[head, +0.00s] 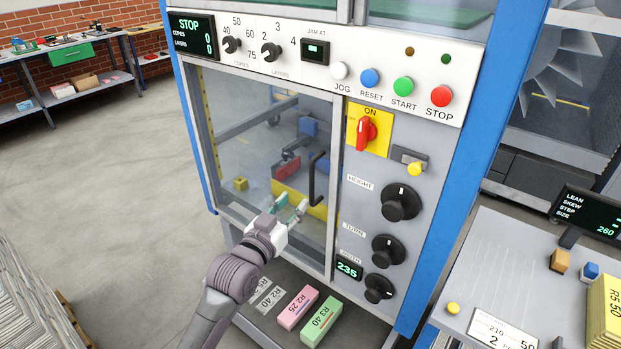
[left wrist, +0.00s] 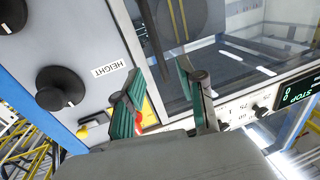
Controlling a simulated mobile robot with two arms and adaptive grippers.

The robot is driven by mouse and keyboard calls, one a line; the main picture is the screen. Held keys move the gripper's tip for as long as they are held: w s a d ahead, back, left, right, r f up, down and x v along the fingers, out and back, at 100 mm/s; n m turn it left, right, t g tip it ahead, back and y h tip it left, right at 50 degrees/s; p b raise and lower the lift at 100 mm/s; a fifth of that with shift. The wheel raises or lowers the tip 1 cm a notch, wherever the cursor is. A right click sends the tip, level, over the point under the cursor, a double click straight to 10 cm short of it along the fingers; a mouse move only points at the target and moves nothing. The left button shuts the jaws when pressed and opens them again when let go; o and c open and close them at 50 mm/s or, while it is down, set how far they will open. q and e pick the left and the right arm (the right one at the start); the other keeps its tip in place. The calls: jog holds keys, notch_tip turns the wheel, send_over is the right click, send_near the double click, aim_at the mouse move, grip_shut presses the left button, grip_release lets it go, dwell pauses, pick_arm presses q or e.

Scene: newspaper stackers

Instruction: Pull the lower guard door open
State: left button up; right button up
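The lower guard door (head: 250,130) is a clear panel in a grey frame on the front of the machine, and it looks shut. Its black upright handle (head: 317,178) is near the door's right edge. My left gripper (head: 292,209) is in front of the door, below and left of the handle in the head view. Its green-padded fingers are apart with nothing held between them. In the left wrist view the open fingers (left wrist: 163,88) point toward the door, and a dark bar that looks like the handle (left wrist: 150,38) lies just beyond them. My right gripper is out of view.
Right of the door are black knobs (head: 400,202), a red switch on a yellow plate (head: 353,128) and a yellow-tipped latch (head: 412,160). Pink (head: 298,307) and green (head: 321,321) blocks lie below the door. A side table (head: 500,262) stands at right. Open floor lies left.

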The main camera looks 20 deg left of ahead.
aim_at(311, 184)
pick_arm(q)
jog(key=w, duration=0.2)
jog(key=w+d+p, duration=0.1)
jog(key=w, duration=0.5)
jog(key=shift+w+d, duration=0.15)
jog(key=shift+d, duration=0.15)
jog(key=shift+w+d+p, duration=0.15)
jog(key=shift+w+p, duration=0.2)
jog(key=shift+w, duration=0.3)
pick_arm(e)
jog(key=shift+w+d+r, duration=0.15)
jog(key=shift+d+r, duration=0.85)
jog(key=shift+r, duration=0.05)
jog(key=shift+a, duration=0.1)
pick_arm(q)
grip_shut()
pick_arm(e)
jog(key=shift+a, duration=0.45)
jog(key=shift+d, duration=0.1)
